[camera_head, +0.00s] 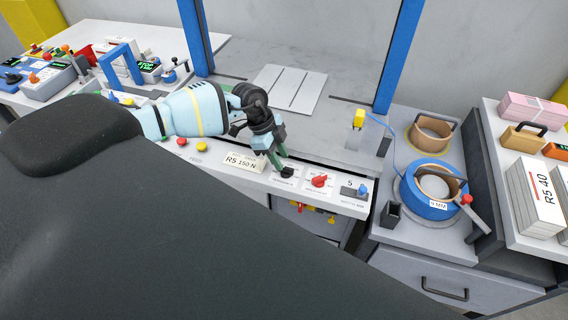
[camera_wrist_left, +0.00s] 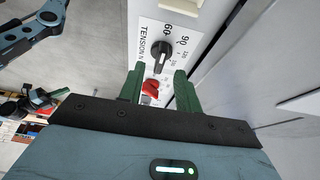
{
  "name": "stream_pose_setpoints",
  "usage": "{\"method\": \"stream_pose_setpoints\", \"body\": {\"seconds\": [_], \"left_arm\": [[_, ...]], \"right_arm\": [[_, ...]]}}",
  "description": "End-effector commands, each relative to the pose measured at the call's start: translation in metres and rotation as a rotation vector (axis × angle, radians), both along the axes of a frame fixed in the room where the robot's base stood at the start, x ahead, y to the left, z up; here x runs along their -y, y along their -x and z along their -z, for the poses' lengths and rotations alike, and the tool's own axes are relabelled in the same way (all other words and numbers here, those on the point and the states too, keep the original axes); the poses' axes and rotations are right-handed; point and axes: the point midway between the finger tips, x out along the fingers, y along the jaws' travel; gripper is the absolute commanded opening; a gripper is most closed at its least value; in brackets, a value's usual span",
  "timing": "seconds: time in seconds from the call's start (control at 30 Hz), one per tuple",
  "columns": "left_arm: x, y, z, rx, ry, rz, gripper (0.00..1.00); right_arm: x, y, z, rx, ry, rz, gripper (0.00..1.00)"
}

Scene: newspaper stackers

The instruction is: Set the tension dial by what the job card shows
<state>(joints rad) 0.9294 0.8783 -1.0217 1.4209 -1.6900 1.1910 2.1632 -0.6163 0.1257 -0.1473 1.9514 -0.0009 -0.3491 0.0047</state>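The job card (camera_head: 243,162) stands on the grey console and reads "RS 150 N". The tension dial is a black knob (camera_wrist_left: 161,54) on a white plate with "TENSION N" and marks such as 60 and 90; I cannot read its exact setting. It also shows in the head view (camera_head: 287,173), partly behind my fingers. My left gripper (camera_head: 276,160) is just above the dial. In the wrist view, its green fingers (camera_wrist_left: 159,85) are apart with nothing held, and the dial lies beyond the tips. Part of my right arm and gripper (camera_wrist_left: 40,103) seems to show at left.
A red knob (camera_head: 319,181) and a blue knob (camera_head: 363,190) sit right of the dial. Red (camera_head: 181,141) and yellow (camera_head: 202,146) buttons lie left of the card. A blue strap roll (camera_head: 423,206) stands at right. Blue frame posts (camera_head: 397,60) rise behind the console.

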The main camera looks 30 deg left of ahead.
Motion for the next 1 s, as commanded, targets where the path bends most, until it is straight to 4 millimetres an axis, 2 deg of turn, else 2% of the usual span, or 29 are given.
{"method": "stream_pose_setpoints", "body": {"seconds": [0.1, 0.3, 0.6, 0.87, 1.0], "left_arm": [[0.007, -0.002, 0.015, 0.0, 0.001, -0.001, 0.34], [0.012, -0.003, 0.029, 0.0, 0.001, 0.0, 0.34], [0.013, -0.003, 0.032, 0.002, 0.001, 0.001, 0.34], [0.013, -0.003, 0.031, 0.001, 0.001, 0.0, 0.01], [0.013, -0.003, 0.031, 0.001, 0.001, 0.0, 0.0]], "right_arm": [[0.0, -0.001, -0.001, 0.002, 0.0, 0.0, 0.0], [0.0, -0.002, -0.002, 0.005, 0.0, -0.001, 0.0], [0.0, -0.002, -0.002, 0.005, 0.0, -0.001, 0.0], [0.0, -0.001, -0.002, 0.004, 0.001, -0.001, 0.0], [0.001, -0.001, -0.002, 0.004, 0.001, -0.002, 0.0]]}}
